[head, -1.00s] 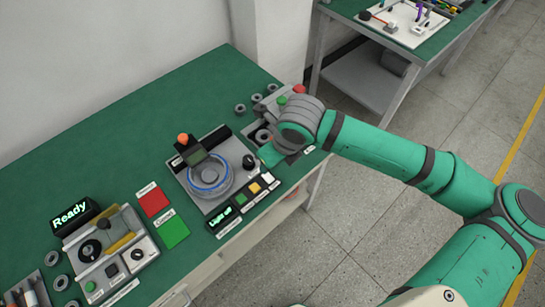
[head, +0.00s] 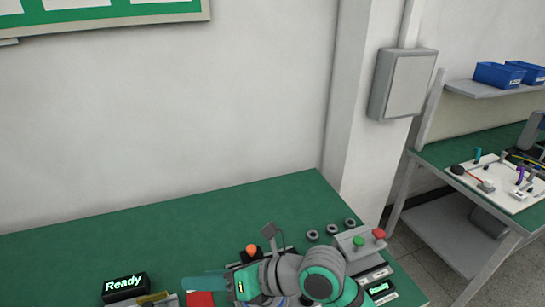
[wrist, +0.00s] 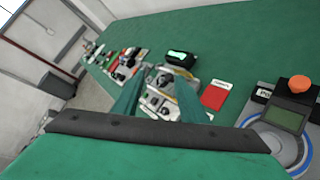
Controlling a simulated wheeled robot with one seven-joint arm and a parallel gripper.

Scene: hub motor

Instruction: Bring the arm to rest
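My green and grey arm reaches over the right part of the green workbench (head: 190,228) in the head view. Its rounded wrist links hide part of the station with the orange knob (head: 251,250). My gripper (head: 192,283) points left at the bottom of the head view, above the bench. In the wrist view my gripper (wrist: 161,72) shows two green fingers standing apart, with nothing between them. Beyond the fingers lies a grey fixture (wrist: 160,100) on the bench.
A lit "Ready" display (head: 124,286) stands left of my gripper. A red pad (head: 200,298) lies close by. A grey box with green and red buttons (head: 352,243) and several dark rings (head: 313,235) are right of my wrist. The back of the bench is clear.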

